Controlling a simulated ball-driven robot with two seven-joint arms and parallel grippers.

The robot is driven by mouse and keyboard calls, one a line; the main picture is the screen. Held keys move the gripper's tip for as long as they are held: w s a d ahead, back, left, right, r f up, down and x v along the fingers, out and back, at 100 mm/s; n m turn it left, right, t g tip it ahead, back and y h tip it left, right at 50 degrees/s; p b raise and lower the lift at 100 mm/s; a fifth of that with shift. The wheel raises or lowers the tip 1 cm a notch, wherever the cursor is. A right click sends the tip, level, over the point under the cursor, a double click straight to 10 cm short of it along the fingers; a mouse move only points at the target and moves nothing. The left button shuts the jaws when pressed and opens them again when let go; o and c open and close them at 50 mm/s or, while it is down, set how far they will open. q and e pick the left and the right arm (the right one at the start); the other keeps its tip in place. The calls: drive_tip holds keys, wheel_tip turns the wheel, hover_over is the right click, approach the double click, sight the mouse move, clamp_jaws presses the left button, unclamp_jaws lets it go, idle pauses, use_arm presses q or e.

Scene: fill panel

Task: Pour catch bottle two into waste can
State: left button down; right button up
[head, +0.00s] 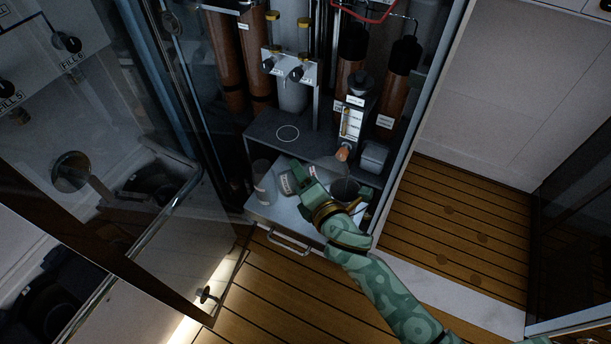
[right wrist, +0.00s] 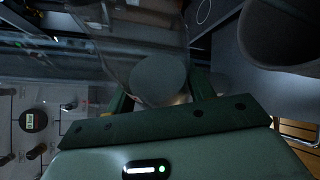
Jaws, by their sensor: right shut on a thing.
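My right gripper (head: 299,178) reaches over the pulled-out tray and is shut on a small pale bottle with a label (head: 285,183). I take it for catch bottle two, but its label is too small to read. In the right wrist view the bottle's round grey end (right wrist: 158,78) sits between the two fingers. A dark open can (head: 346,188), which looks like the waste can, stands right of the gripper, partly hidden by my wrist. A large dark round rim (right wrist: 285,35) shows at the top right of the wrist view. My left gripper is not in view.
A clear labelled container (head: 262,178) stands on the tray (head: 290,214), left of the held bottle. A glass door (head: 150,130) stands left; brown cylinders (head: 226,60) stand at the back.

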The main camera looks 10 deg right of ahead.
use_arm(q)
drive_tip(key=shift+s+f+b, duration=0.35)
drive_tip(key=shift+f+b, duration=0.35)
drive_tip(key=shift+b, duration=0.1)
use_arm(e)
drive_tip(key=shift+a+m+t+y, duration=0.15)
drive_tip(key=shift+m+t+y, duration=0.15)
drive_tip(key=shift+m, duration=0.6)
use_arm(q)
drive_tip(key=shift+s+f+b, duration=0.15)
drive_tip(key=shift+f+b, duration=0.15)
drive_tip(key=shift+b, duration=0.05)
use_arm(e)
drive_tip(key=shift+m, duration=0.4)
use_arm(q)
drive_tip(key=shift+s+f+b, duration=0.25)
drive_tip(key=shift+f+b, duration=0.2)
drive_tip(key=shift+b, duration=0.1)
use_arm(e)
drive_tip(key=shift+f+m+t+y, duration=0.1)
drive_tip(key=shift+m+t+y, duration=0.2)
drive_tip(key=shift+m, duration=0.3)
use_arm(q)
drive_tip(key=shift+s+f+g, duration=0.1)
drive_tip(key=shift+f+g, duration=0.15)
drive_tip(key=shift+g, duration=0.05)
use_arm(e)
drive_tip(key=shift+d+m, duration=0.2)
drive_tip(key=shift+m, duration=0.3)
